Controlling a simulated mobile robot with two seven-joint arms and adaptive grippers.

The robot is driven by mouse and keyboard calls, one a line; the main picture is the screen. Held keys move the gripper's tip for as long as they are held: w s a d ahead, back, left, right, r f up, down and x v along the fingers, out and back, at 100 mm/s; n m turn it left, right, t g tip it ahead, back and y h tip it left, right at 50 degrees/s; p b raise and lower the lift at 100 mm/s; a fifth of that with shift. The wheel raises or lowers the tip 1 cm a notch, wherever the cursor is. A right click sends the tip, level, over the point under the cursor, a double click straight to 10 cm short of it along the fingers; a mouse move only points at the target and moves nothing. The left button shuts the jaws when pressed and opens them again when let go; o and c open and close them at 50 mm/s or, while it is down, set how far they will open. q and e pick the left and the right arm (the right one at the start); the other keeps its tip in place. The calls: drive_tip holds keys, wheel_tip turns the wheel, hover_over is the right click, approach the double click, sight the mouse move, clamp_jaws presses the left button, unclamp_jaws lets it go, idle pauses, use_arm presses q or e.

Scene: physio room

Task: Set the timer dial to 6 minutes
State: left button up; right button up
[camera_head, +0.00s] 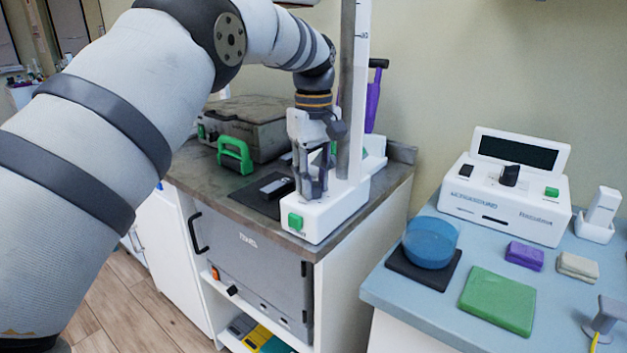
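A black dial (509,174) sits on top of the white ultrasound unit (502,205), below its dark, blank display (517,152). Its setting is too small to read. A small dark knob with an orange part (232,290) shows low on the grey cabinet (250,262). I cannot tell by any label which one is the timer. My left gripper (313,190) points down over the white device with a green button (322,217) on the grey counter, well left of the black dial. Its fingers overlap in this view, so its opening is unclear. My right gripper is out of view.
On the blue-grey table (395,290) are a blue round tub (431,243), a green pad (497,300), purple and beige blocks, and a white holder. A tall white scale post (354,80) stands close to my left gripper.

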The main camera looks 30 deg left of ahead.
use_arm(q)
clamp_jaws()
